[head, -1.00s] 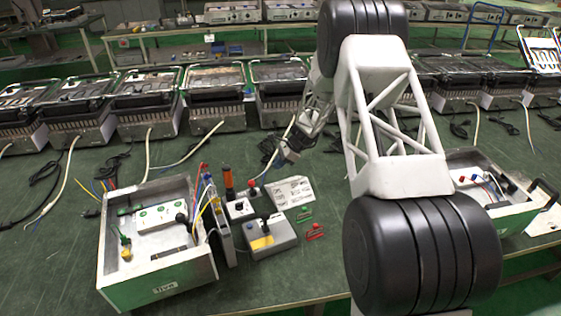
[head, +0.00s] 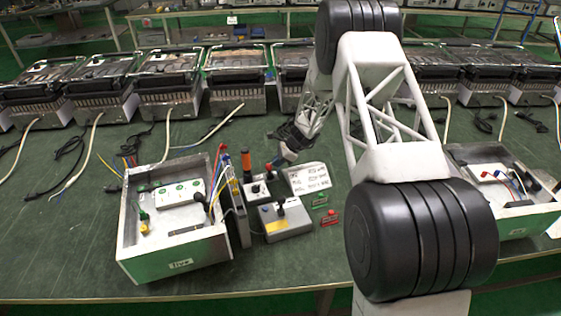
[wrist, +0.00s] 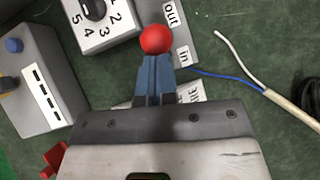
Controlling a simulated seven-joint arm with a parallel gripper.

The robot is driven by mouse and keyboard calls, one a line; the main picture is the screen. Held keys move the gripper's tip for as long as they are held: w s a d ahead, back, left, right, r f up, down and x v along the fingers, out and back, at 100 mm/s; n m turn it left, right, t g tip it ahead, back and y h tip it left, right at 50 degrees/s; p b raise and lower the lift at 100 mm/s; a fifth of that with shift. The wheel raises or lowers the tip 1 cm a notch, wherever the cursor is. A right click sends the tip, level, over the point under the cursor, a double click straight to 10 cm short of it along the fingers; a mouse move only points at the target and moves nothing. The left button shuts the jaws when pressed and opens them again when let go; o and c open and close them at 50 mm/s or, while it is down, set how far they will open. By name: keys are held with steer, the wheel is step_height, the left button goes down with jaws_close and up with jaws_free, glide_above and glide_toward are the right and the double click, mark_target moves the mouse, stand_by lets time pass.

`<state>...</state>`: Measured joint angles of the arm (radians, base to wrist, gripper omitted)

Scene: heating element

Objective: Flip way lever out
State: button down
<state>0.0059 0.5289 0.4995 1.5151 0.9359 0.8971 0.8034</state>
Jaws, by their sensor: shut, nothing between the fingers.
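The way lever's red ball knob (wrist: 156,39) shows in the wrist view, just beyond my fingertips and beside the "out" label (wrist: 170,14) and the "in" label (wrist: 183,54). Its shaft is hidden. In the head view my gripper (head: 279,161) is just right of the knob.
A numbered rotary dial (wrist: 95,12) and a grey box with a blue button (wrist: 14,45) lie left in the wrist view. A blue and white cable (wrist: 270,92) lies right. In the head view an open "live" box (head: 180,264) stands left; a paper sheet (head: 309,178) lies right.

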steer(key=shift+s+a, duration=0.15)
steer(key=shift+a, duration=0.8)
steer(key=v, duration=1.3)
steer(key=shift+d, duration=0.55)
